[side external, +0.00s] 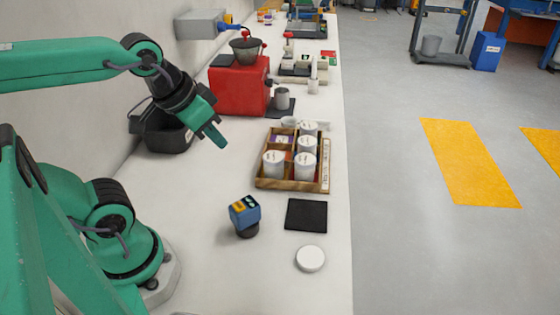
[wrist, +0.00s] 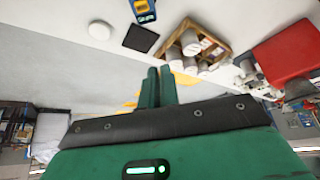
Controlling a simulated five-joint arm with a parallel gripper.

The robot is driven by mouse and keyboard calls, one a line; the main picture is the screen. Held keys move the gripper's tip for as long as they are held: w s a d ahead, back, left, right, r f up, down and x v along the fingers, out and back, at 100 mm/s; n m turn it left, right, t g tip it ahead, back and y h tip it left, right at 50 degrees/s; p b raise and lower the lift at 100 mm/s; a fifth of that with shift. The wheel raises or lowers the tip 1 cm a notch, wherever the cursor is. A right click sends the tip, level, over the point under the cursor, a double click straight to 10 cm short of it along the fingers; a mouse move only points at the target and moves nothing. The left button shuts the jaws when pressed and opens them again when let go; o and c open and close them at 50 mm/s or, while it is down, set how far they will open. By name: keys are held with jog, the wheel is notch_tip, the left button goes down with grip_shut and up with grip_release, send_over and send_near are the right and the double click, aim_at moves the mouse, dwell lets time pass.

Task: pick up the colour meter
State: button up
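The colour meter appears to be the small blue device (side external: 243,212) with a yellow patch and a dark screen on its tilted top face, standing on a dark round base on the white bench. In the wrist view the device (wrist: 143,9) is at the top edge, partly cut off. My gripper (side external: 219,138) is in the air above the bench, behind the device in the side view and well apart from it. In the wrist view its two green fingers (wrist: 159,72) lie side by side with no clear gap, and nothing shows between them.
A wooden tray (side external: 273,184) with several white-lidded containers stands beyond the device. A black square mat (side external: 306,215) and a white round disc (side external: 310,259) lie to its right. A dark bin (side external: 165,136) and a red machine (side external: 237,88) stand further back. Bare bench surrounds the device's left side.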

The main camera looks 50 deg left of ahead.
jog(key=o, duration=1.3)
jog(key=shift+o, duration=0.2)
jog(key=g, duration=0.5)
send_over(245, 205)
notch_tip(245, 205, down, 11)
jog(key=shift+f, duration=0.2)
jog(key=shift+f+g, duration=0.3)
jog(key=shift+f, duration=0.2)
jog(key=shift+f, duration=0.1)
jog(key=shift+f, duration=1.2)
